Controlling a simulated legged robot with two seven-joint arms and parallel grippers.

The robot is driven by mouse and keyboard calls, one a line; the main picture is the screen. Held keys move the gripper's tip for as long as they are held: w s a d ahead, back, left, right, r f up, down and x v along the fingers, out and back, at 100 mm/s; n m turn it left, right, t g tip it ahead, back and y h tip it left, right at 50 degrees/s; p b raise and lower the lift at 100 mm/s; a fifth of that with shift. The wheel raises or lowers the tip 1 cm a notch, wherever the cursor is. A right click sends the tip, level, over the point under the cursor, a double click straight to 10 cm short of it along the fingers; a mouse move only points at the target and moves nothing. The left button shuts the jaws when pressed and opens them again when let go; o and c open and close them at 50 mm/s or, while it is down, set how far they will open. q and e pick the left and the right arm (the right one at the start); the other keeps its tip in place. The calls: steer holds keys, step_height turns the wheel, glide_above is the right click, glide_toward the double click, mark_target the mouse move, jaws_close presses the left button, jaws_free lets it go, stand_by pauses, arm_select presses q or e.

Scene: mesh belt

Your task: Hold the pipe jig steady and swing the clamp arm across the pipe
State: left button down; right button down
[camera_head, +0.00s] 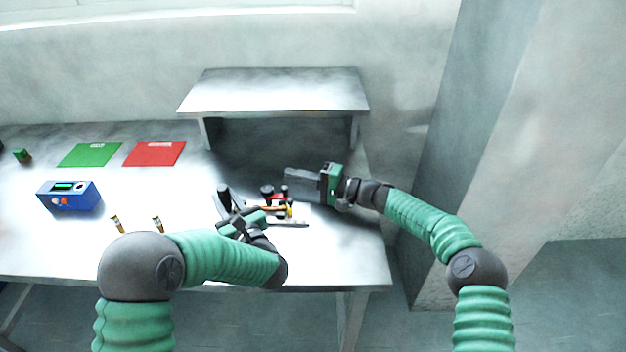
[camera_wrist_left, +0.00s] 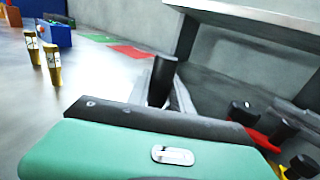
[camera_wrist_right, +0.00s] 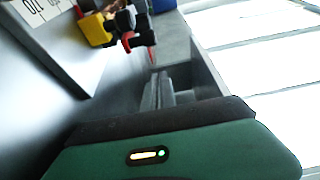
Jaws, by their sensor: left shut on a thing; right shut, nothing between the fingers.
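The pipe jig stands on the table near its right end, with black knobs (camera_head: 267,190), a red part (camera_head: 280,197), a yellow part (camera_head: 290,211) and a copper-coloured pipe (camera_head: 268,208). A black upright handle (camera_head: 223,190) stands at its left; it also shows in the left wrist view (camera_wrist_left: 160,80). My left gripper (camera_head: 230,208) is shut on this handle. My right gripper (camera_head: 289,183) is shut and empty, just behind and right of the jig. The right wrist view shows the yellow part (camera_wrist_right: 95,30) and red part (camera_wrist_right: 141,40) beyond its fingers. My left arm partly hides the jig.
A grey raised shelf (camera_head: 275,92) stands behind the jig. To the left lie a red mat (camera_head: 154,153), a green mat (camera_head: 90,154) and a blue box (camera_head: 68,197). Two small brass-coloured pieces (camera_head: 117,223) (camera_head: 158,224) stand at the front.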

steer(key=shift+s, duration=2)
steer(key=shift+s, duration=1)
steer(key=shift+w+d, duration=0.2)
steer(key=shift+w, duration=0.3)
steer(key=w, duration=0.1)
steer(key=w+d, duration=0.1)
steer(key=w, duration=0.1)
steer(key=shift+d, duration=0.2)
steer(key=s+d, duration=0.6)
steer(key=d, duration=0.1)
steer(key=shift+s+d, duration=0.25)
